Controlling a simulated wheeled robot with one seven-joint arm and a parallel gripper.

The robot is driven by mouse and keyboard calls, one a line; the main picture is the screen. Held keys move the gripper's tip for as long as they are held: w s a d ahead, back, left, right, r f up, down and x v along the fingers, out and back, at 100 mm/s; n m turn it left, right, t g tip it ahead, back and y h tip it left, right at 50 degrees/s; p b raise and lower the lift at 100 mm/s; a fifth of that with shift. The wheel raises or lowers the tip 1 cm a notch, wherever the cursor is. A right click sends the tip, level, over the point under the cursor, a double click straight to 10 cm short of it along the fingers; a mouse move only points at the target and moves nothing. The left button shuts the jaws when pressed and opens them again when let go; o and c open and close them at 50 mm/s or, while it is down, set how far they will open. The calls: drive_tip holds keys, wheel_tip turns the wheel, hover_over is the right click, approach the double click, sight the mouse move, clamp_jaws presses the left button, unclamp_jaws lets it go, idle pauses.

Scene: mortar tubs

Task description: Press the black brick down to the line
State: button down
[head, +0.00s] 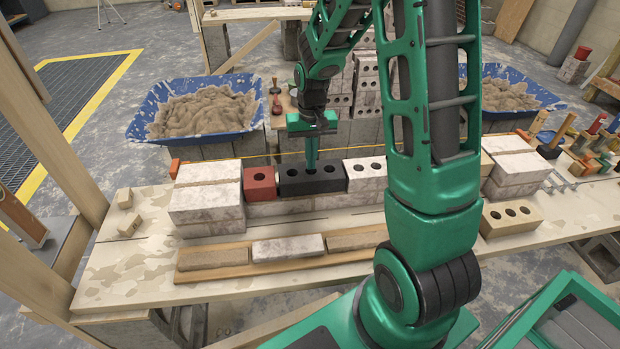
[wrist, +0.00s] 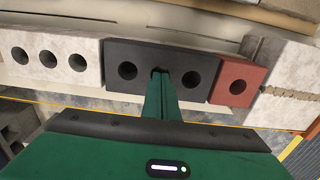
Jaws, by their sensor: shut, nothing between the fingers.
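The black brick (head: 312,178) lies in the top course of a low wall, between a red half brick (head: 260,184) and a whitish brick (head: 366,173). In the wrist view the black brick (wrist: 141,66) shows its holes, with the red half brick (wrist: 238,80) to its right and the whitish brick (wrist: 50,60) to its left. My gripper (head: 311,168) points down, shut and empty, with its tips at the black brick's middle hole; in the wrist view the fingertips (wrist: 162,75) partly cover that hole. Exact contact cannot be told. The line (head: 230,157) is a yellow-orange string behind the wall.
Stacked whitish blocks (head: 207,197) end the wall at left, with more (head: 514,165) at right. A plank (head: 215,259) with several bricks lies in front. Blue mortar tubs (head: 195,108) stand behind. My arm hides part of the wall's right side.

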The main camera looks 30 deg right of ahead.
drive_tip(key=shift+s+f, duration=0.1)
drive_tip(key=shift+f, duration=0.9)
idle(2.1)
drive_tip(key=shift+r, duration=2.6)
drive_tip(key=shift+r, duration=0.1)
drive_tip(key=s+d+r, duration=0.1)
drive_tip(key=s+r, duration=0.2)
drive_tip(key=s, duration=0.6)
drive_tip(key=s+d+r+m, duration=0.1)
drive_tip(key=s+r, duration=0.3)
drive_tip(key=s, duration=0.6)
drive_tip(key=s+d+r, duration=0.1)
drive_tip(key=s+r, duration=0.3)
drive_tip(key=s, duration=0.5)
drive_tip(key=shift+s+d+r+m, duration=0.15)
drive_tip(key=shift+s+r+m, duration=0.05)
drive_tip(key=shift+s+m, duration=0.2)
drive_tip(key=shift+w, duration=0.1)
